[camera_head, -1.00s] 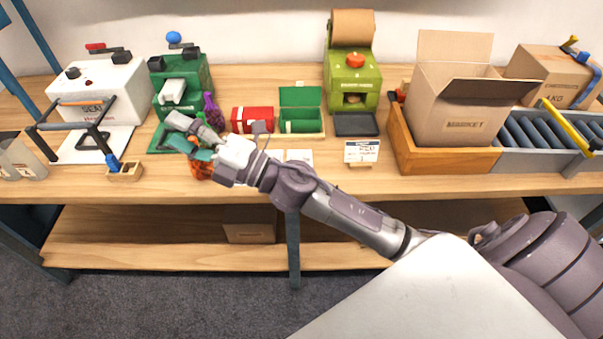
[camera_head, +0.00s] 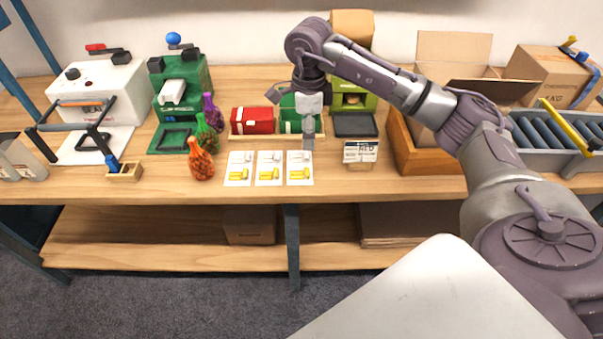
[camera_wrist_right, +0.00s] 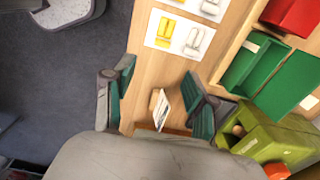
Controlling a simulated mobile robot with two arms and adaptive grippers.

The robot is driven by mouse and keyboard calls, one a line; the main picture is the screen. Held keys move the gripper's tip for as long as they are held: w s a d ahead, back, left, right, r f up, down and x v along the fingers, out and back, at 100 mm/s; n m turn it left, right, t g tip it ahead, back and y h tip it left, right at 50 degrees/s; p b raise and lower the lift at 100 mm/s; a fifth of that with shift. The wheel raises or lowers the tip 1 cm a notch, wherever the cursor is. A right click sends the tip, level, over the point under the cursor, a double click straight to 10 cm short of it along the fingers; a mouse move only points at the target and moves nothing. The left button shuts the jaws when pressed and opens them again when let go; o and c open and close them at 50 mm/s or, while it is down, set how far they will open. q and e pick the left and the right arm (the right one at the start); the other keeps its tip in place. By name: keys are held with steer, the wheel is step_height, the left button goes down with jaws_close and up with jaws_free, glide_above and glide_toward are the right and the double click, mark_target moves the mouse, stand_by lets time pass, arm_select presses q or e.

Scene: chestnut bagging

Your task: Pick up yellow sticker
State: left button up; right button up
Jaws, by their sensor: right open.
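Three white sheets lie side by side at the table's front middle, each with yellow stickers at its near end and white ones above. The yellow stickers show on the left sheet (camera_head: 238,175), the middle sheet (camera_head: 268,175) and the right sheet (camera_head: 299,174). My right gripper (camera_head: 308,138) is above the table, behind the right sheet and in front of the green box. In the right wrist view its fingers (camera_wrist_right: 162,102) are spread with nothing held, and one sheet's yellow stickers (camera_wrist_right: 164,33) are beyond them. My left gripper is in neither view.
Orange (camera_head: 201,162), green (camera_head: 207,134) and purple (camera_head: 213,112) bags stand left of the sheets. A red box (camera_head: 252,120) and an open green box (camera_head: 288,122) stand behind. A small sign (camera_head: 360,151) stands right, also in the wrist view between the fingers (camera_wrist_right: 161,106).

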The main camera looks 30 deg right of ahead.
glide_above(308, 175)
steer(key=f, duration=0.7)
steer(key=shift+a+p, duration=0.2)
steer(key=shift+p, duration=0.15)
steer(key=f, duration=0.2)
steer(key=f+p, duration=0.1)
steer(key=f, duration=0.2)
steer(key=shift+w+d+f, duration=0.15)
steer(key=shift+d+f, duration=0.1)
steer(key=shift+f, duration=0.05)
steer(key=c, duration=0.8)
